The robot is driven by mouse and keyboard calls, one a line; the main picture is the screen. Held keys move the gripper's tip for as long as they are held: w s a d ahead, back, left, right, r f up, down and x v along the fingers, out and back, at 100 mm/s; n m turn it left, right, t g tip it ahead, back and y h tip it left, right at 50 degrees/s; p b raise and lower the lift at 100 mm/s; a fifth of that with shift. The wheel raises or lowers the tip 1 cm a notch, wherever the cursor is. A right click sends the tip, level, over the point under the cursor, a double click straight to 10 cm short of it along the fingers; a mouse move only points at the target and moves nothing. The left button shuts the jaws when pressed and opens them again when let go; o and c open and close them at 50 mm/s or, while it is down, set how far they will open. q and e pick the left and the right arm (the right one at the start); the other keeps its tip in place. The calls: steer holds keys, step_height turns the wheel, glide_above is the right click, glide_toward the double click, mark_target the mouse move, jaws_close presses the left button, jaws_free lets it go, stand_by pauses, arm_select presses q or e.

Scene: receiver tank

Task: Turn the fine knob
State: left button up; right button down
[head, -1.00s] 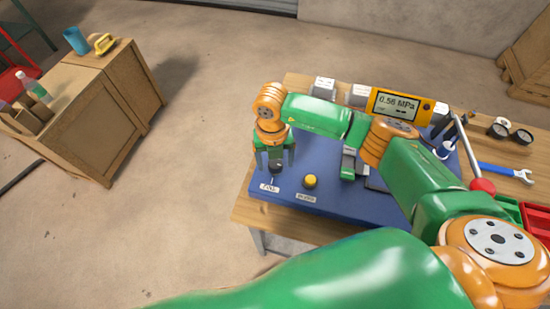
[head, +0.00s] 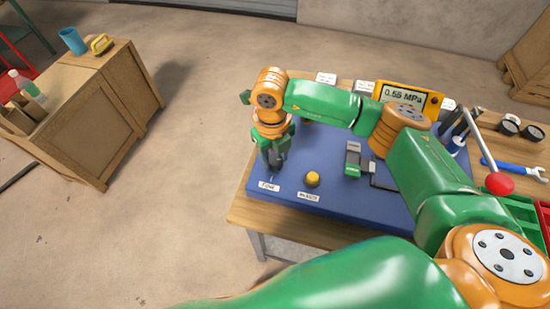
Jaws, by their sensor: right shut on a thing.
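The dark fine knob (head: 275,159) stands at the front left of the blue panel (head: 335,205), behind a white label (head: 269,186) that seems to read "FINE". My right gripper (head: 274,164) points down over it and is shut on it; the fingers hide most of the knob, so its turned angle cannot be told. A yellow bleed knob (head: 312,178) with a "BLEED" label (head: 308,197) sits just right of it, apart from the gripper. The yellow gauge (head: 402,97) at the back reads about 0.55 MPa. My left gripper is not in view.
A lever with a red ball (head: 499,184) rises at the right, near a blue wrench (head: 515,170) and red and green bins (head: 520,210). My right arm crosses above the panel. A wooden cabinet (head: 95,120) stands apart at the left, with clear floor between.

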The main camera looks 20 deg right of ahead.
mark_target(274, 160)
steer(key=shift+c, duration=1.8)
jaws_free()
step_height(274, 160, up, 7)
steer(key=shift+a+f+b, duration=0.15)
steer(key=shift+f+b, duration=0.05)
steer(key=shift+b, duration=0.7)
steer(key=shift+r, duration=0.2)
